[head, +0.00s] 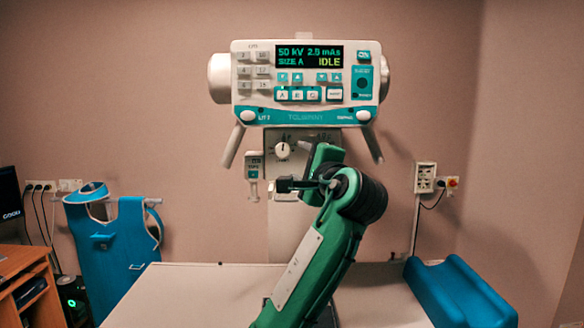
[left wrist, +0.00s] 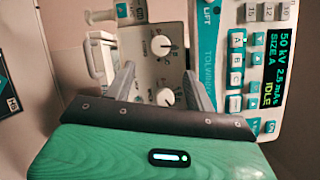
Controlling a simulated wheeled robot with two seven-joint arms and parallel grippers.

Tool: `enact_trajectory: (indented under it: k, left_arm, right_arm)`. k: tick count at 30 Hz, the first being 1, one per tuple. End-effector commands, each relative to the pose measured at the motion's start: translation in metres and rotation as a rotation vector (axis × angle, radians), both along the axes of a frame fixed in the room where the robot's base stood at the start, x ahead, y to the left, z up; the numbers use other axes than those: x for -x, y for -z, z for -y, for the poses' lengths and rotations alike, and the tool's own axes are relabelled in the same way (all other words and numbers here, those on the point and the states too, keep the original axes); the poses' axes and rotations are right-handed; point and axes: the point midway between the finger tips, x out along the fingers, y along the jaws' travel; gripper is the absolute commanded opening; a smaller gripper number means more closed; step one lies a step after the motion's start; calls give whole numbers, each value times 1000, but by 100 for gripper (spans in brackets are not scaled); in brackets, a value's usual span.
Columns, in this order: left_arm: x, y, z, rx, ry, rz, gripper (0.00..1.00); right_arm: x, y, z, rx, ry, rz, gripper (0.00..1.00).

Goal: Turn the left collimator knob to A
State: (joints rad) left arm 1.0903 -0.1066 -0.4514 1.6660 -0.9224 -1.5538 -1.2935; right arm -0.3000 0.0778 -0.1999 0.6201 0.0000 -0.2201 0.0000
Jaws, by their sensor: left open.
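The left collimator knob (head: 282,150) is a round white dial on the grey collimator face below the console. In the left wrist view, which is turned sideways, it is the upper dial (left wrist: 160,45). A second white dial (left wrist: 165,97) shows below it, in line with the gap between my fingers. My left gripper (left wrist: 159,72) is open and empty, its two grey fingers pointing at the collimator face. In the head view my left gripper (head: 308,152) is just right of the left knob, its hand hiding the other dial. The knob's setting is too small to read.
The console (head: 306,117) with its display reading SIZE A and IDLE hangs just above. A handle-like part (head: 253,172) hangs left of the collimator. The pale table (head: 180,290) lies below, with a blue cushion (head: 455,290) at its right.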

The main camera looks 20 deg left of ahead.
Motion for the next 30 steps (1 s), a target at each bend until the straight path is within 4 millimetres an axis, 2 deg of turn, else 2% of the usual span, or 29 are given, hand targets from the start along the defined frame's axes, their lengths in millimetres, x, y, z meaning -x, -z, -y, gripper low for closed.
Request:
enact_trajectory:
  k: [1, 7, 20, 23, 25, 29, 30]
  left_arm:
    - [8, 4, 7, 1, 3, 2, 55]
    - [26, 3, 20, 1, 0, 1, 55]
    - [29, 4, 22, 3, 0, -2, 55]
    - [26, 21, 19, 30, 13, -15, 55]
    - [22, 46, 15, 71, 29, -33, 55]
    - [17, 114, 3, 196, 68, -80, 55]
    - [17, 136, -1, 240, 79, -96, 55]
  right_arm:
    - [0, 7, 0, 0, 0, 0, 36]
    - [0, 13, 1, 1, 0, 0, 36]
    - [0, 13, 3, 3, -2, 0, 36]
    - [0, 13, 3, 3, -2, 0, 36]
    - [0, 13, 3, 3, -2, 0, 36]
    - [0, 13, 3, 3, -2, 0, 36]
    - [0, 13, 3, 3, -2, 0, 36]
